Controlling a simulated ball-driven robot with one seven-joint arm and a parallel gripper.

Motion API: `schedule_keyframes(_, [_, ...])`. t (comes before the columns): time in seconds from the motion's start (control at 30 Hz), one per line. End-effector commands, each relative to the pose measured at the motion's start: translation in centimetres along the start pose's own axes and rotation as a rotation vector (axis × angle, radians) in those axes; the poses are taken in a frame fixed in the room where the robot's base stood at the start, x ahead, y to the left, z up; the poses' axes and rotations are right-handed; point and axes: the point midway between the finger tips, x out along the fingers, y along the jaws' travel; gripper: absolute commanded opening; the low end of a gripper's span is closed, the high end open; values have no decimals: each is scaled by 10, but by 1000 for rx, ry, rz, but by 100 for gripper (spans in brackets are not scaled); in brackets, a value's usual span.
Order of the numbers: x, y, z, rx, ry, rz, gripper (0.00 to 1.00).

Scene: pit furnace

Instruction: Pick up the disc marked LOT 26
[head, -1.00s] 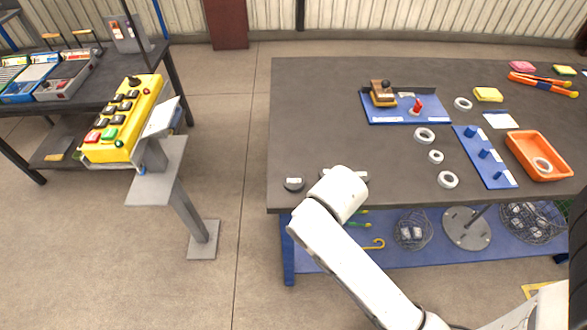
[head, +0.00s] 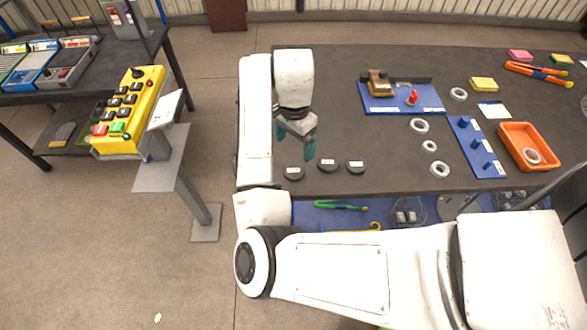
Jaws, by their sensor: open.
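Three dark discs with small white labels lie in a row near the front left edge of the dark table: a left disc (head: 293,173), a middle disc (head: 325,166) and a right disc (head: 355,167). The label print is too small to read, so I cannot tell which is LOT 26. My gripper (head: 309,146) has teal fingertips and hangs above the table, just behind the left and middle discs in the picture. It is open, and nothing shows between its fingers.
A blue board with a brown block (head: 379,86), white rings (head: 419,126), a blue peg board (head: 477,148) and an orange tray (head: 529,147) stand to the right. A yellow button box (head: 130,110) is on a stand at left. Table space behind the discs is clear.

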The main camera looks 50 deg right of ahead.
Motion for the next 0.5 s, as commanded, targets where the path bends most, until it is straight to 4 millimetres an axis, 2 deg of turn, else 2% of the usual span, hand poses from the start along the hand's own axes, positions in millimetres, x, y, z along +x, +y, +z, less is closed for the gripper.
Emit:
schedule_keyframes(0.3, [44, 1, 1, 1, -2, 3, 92])
schedule_keyframes(0.5, [56, 0, 1, 1, -2, 2, 92])
